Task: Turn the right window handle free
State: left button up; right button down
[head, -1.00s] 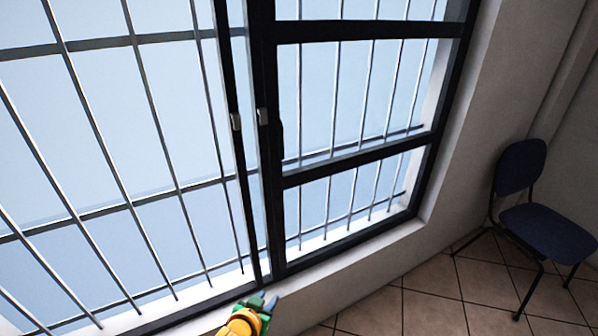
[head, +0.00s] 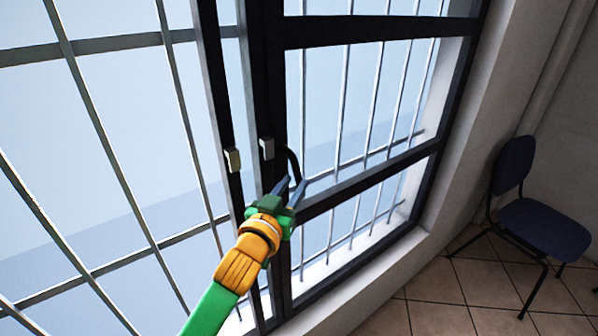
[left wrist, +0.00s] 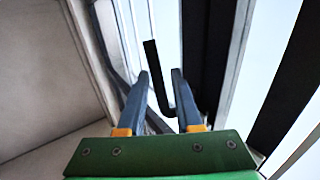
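The right window handle (head: 292,163) is a black curved lever on the dark upright frame, beside a small light block (head: 267,148). My left gripper (head: 294,184) comes up from below, with its fingertips at the handle's lower end. In the left wrist view the handle (left wrist: 160,75) shows as a black bar between the two grey fingers of the gripper (left wrist: 160,74). The fingers stand apart, with visible space around the bar, and I cannot tell if they touch it. My right gripper is in neither view.
A second light block (head: 232,160) sits on the frame to the left. Metal bars (head: 348,110) stand behind the panes. A blue chair (head: 540,232) stands on the tiled floor at the right, clear of the arm.

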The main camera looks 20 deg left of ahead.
aim_at(299, 176)
pick_arm(q)
jog(key=shift+w+d+p, duration=0.2)
jog(key=shift+w+p, duration=0.1)
jog(key=shift+w, duration=1.85)
jog(key=shift+f, duration=0.1)
jog(key=shift+a, duration=0.1)
jog(key=shift+c, duration=0.2)
grip_shut()
